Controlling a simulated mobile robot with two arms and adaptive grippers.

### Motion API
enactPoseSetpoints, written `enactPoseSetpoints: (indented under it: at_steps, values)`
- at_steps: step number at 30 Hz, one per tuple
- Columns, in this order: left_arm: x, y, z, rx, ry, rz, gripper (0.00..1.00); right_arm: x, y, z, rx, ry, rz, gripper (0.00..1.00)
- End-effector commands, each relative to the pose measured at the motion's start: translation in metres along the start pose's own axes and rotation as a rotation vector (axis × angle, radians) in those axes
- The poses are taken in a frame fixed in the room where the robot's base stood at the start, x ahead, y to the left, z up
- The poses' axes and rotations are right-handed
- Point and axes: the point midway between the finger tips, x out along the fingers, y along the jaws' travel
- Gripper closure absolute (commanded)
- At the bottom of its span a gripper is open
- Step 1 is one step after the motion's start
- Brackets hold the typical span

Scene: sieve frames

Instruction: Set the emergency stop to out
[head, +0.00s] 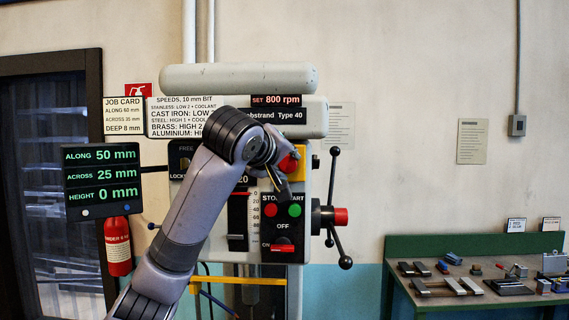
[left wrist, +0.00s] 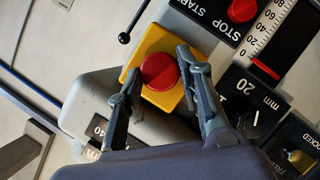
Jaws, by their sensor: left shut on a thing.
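The emergency stop is a red round button (left wrist: 159,71) on a yellow box (left wrist: 146,46). In the head view the red button (head: 290,163) sits on the upper right of the drill machine's front, partly hidden by my left gripper (head: 281,170). In the left wrist view my left gripper (left wrist: 158,66) has one finger on each side of the button and is shut on it. How far the button stands out is hard to tell. My right gripper is not in view.
Below the stop is a black panel with a red stop button (head: 270,210), a green start button (head: 295,210) and a red on/off switch (head: 283,247). A handwheel with black-knobbed levers (head: 336,216) stands to the right. A green display (head: 101,180) is at left, a tool bench (head: 476,246) at right.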

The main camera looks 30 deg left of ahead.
Motion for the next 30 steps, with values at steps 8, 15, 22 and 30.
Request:
enactPoseSetpoints:
  at_steps: [8,15,22,30]
  values:
    - [0.0,0.0,0.001,0.0,-0.001,-0.001,1.0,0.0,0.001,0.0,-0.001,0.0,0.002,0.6]
    - [-0.002,-0.001,0.004,0.001,-0.003,0.002,1.0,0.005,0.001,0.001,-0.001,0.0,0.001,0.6]
    - [-0.008,-0.001,0.006,0.002,-0.005,-0.003,1.0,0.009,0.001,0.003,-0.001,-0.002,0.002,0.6]
    - [-0.008,-0.001,0.006,0.003,-0.005,-0.003,0.57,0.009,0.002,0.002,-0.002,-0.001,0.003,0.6]
